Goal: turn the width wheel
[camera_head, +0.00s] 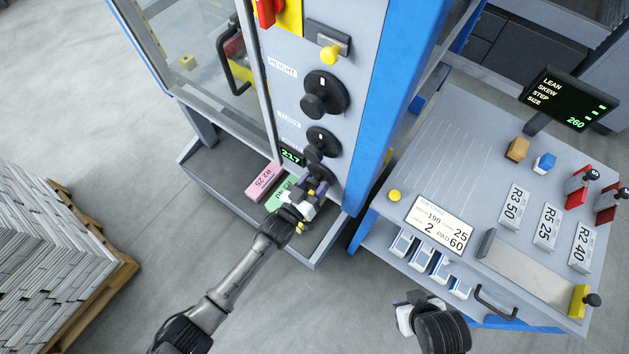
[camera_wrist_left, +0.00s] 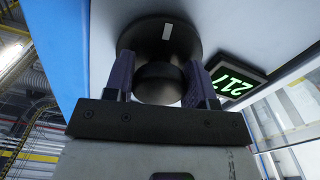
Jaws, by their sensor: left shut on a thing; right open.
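The lowest black wheel (camera_head: 322,172) on the grey machine panel, beside a green display (camera_head: 291,156) reading 217, is mostly hidden by my left gripper (camera_head: 311,191). Its label is too small to read surely. In the left wrist view the wheel (camera_wrist_left: 150,32) is a dark disc with a white mark near its top. My left gripper (camera_wrist_left: 160,88) is shut on the wheel's round knob (camera_wrist_left: 158,80), one finger on each side. The display (camera_wrist_left: 235,80) also shows there at the right. My right gripper (camera_head: 408,312) is open and empty, below the side table, away from the panel.
Above are a second black wheel (camera_head: 325,141) and the height wheel (camera_head: 327,92). A pink block (camera_head: 263,182) and a green block lie in the tray below the panel. The side table (camera_head: 450,130) with cards and levers stands at right. Newspaper stacks (camera_head: 50,250) stand at left.

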